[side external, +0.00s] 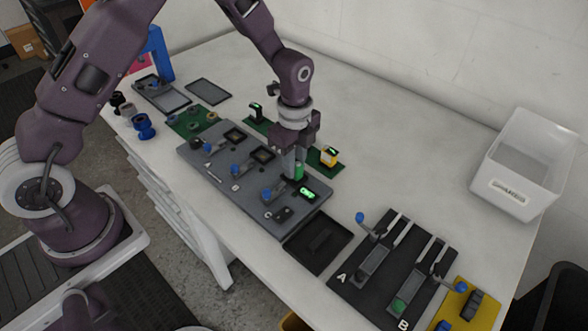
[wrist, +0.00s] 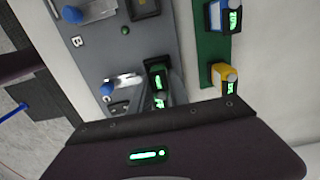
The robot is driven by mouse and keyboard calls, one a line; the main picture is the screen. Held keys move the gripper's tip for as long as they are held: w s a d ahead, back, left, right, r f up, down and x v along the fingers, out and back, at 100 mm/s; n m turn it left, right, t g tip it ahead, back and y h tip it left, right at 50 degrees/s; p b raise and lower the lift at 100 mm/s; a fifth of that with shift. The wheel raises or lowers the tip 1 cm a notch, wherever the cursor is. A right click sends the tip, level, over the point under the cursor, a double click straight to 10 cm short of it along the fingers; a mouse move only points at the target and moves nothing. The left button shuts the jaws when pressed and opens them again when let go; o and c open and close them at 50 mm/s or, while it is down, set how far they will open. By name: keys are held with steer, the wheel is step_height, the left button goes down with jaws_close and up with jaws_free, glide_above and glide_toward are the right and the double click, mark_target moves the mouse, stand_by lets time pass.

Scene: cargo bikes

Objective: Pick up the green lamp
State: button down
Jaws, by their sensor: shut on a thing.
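My gripper (side external: 295,174) points down over the near right end of the grey board and is shut on the green lamp (side external: 299,171). The lamp shows as a small green body between the fingers, partly hidden by them. In the wrist view the lamp (wrist: 157,82) is dark with bright green lit marks, just beyond the gripper housing. I cannot tell whether its lower end touches the board. A yellow lamp (side external: 330,155) with a green lit face stands behind my gripper, apart from it. A dark lamp with a lit top (side external: 257,112) stands farther back; a blue lamp shows in the wrist view (wrist: 223,17).
The grey board (side external: 210,157) has several blue-knobbed clamps close to my gripper. A black tray (side external: 318,241) and a black A/B fixture (side external: 352,287) lie to the right.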

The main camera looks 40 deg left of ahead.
steer(key=shift+r, duration=3.5)
steer(key=shift+w, duration=0.1)
